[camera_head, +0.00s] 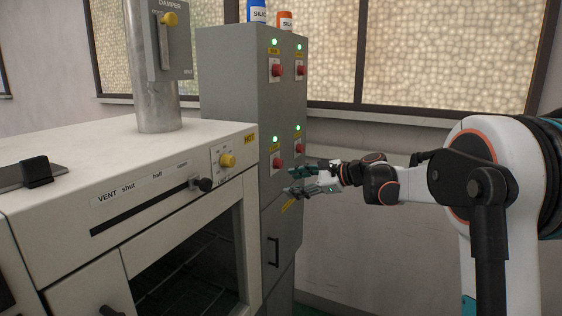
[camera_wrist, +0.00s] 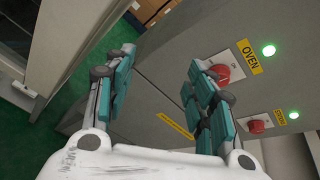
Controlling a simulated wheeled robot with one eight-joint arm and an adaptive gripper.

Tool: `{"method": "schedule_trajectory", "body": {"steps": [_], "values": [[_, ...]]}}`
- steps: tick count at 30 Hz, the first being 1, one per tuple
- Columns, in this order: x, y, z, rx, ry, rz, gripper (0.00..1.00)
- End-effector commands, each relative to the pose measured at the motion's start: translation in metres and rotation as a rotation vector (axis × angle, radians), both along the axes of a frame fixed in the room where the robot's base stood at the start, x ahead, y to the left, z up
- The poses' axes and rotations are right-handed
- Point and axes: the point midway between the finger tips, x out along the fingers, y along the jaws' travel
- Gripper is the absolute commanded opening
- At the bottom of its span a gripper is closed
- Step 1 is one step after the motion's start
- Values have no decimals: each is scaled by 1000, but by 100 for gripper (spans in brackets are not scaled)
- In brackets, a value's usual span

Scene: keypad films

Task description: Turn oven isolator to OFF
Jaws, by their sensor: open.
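The oven isolator is a red knob (camera_wrist: 222,73) on a pale plate with a yellow OVEN label (camera_wrist: 249,57) and a lit green lamp (camera_wrist: 268,50). It appears to be the lower left knob (camera_head: 277,163) on the grey cabinet (camera_head: 232,120) in the head view. My gripper (camera_head: 290,178) is open and empty, just below the lower knobs in the head view. In the wrist view my gripper (camera_wrist: 160,60) has the OVEN knob beyond its right finger, which partly overlaps it. The knob is not between the fingers. Its pointing direction is too small to read.
A second lower red knob (camera_wrist: 256,126) sits close by, with its own lit lamp. Two more red knobs (camera_head: 275,70) (camera_head: 300,68) are higher up. The oven (camera_head: 150,150) stands left of the cabinet. A yellow strip (camera_wrist: 175,125) lies below the knobs.

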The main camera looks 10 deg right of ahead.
Motion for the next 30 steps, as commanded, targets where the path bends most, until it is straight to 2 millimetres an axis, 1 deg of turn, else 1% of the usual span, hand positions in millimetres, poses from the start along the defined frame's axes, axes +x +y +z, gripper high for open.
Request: {"method": "schedule_trajectory", "body": {"steps": [1,3,6,9,12,17,20,23,26,30], "values": [[15,-12,4,68,28,-15,50],[32,-25,5,168,70,-29,50],[52,-45,4,307,129,-42,50],[68,-64,3,434,181,-45,50],[78,-81,0,535,223,-44,50],[85,-96,-4,627,263,-36,50],[87,-98,-5,646,272,-34,50],[91,-92,-6,649,274,-33,50],[99,-80,-6,646,273,-32,50],[115,-59,-7,645,273,-31,50]]}}
